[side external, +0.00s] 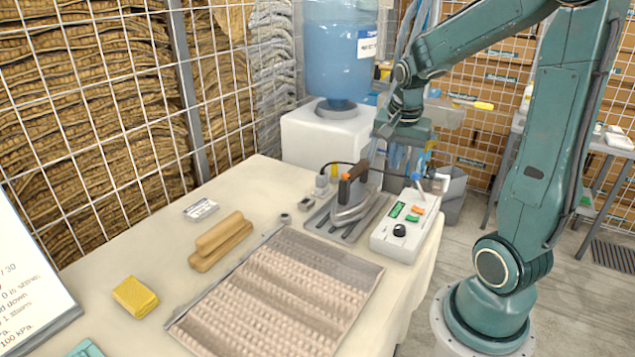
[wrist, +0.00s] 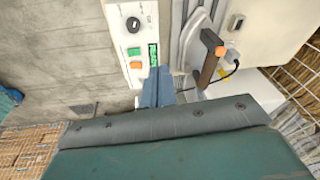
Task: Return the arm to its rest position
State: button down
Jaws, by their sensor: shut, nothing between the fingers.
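My teal arm stands at the right in the side external view and reaches left over the back of the table. My gripper (side external: 392,158) hangs pointing down above the back right of the table, near the iron and the control box. Its blue fingers are partly hard to tell from the background there. In the wrist view my gripper (wrist: 158,76) shows its blue fingertips together, with nothing between them. The control box (side external: 405,222) has a black knob and coloured buttons; it also shows in the wrist view (wrist: 131,43).
An iron (side external: 352,205) with a brown handle rests on a slatted stand, close to my gripper. A water bottle (side external: 340,50) stands behind.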

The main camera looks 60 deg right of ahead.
jog(key=s+a+r+n+t+y, duration=0.1)
jog(key=s+a+r+n, duration=0.3)
jog(key=a+n, duration=0.4)
jog(key=s+a+r+n+t+y, duration=0.1)
jog(key=s+a+r+n+t, duration=0.2)
jog(key=a+n, duration=0.4)
jog(key=s+a+r, duration=0.1)
jog(key=a, duration=0.4)
jog(key=shift+a+n, duration=0.2)
jog(key=shift+n, duration=0.2)
